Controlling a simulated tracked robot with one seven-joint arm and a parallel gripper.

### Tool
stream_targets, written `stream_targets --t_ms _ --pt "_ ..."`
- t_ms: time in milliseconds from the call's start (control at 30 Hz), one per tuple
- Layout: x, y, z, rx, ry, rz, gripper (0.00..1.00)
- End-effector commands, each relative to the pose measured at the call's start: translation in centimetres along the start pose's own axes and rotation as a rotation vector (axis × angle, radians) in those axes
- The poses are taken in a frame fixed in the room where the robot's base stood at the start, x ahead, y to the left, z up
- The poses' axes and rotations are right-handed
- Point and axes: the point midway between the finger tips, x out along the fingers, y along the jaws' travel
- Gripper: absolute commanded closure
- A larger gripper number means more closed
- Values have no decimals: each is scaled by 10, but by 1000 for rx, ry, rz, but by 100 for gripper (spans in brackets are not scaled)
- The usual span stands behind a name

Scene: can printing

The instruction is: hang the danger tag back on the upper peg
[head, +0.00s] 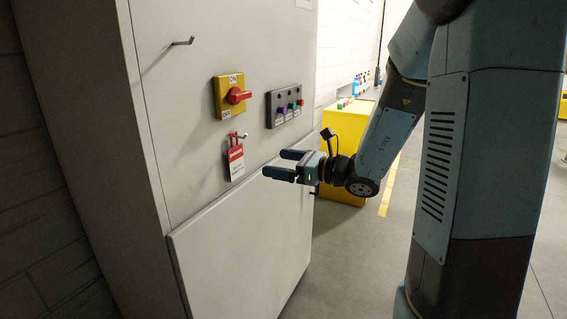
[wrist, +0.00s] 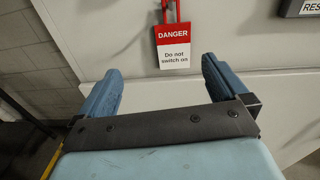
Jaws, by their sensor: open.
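The danger tag (head: 235,160), red and white, hangs from the lower peg (head: 243,136) on the grey cabinet, below the yellow switch plate. It also shows in the wrist view (wrist: 173,46), upright and ahead of the fingers, reading "DANGER Do not switch on". The upper peg (head: 183,42) sticks out bare near the cabinet's upper left. My gripper (head: 279,164) is open and empty, to the right of the tag and apart from it. In the wrist view its two fingers (wrist: 160,85) point toward the cabinet, with the tag between and beyond them.
A red rotary switch (head: 238,96) on a yellow plate sits above the tag. A dark button box (head: 285,106) is to its right. The lower cabinet panel (head: 240,240) protrudes below the tag. A yellow workbench (head: 345,150) with small items stands behind my arm.

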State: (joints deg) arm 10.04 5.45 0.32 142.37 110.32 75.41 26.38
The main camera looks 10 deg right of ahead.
Motion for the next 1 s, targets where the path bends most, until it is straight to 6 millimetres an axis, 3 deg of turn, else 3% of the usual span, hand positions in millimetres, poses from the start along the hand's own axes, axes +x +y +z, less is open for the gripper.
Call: stream_targets --t_ms 100,333,1000 --pt "0 -13 -4 51 -25 -47 0" --pt "15 -18 -5 64 -33 -61 0" --pt "117 -24 -2 61 -32 -60 0"
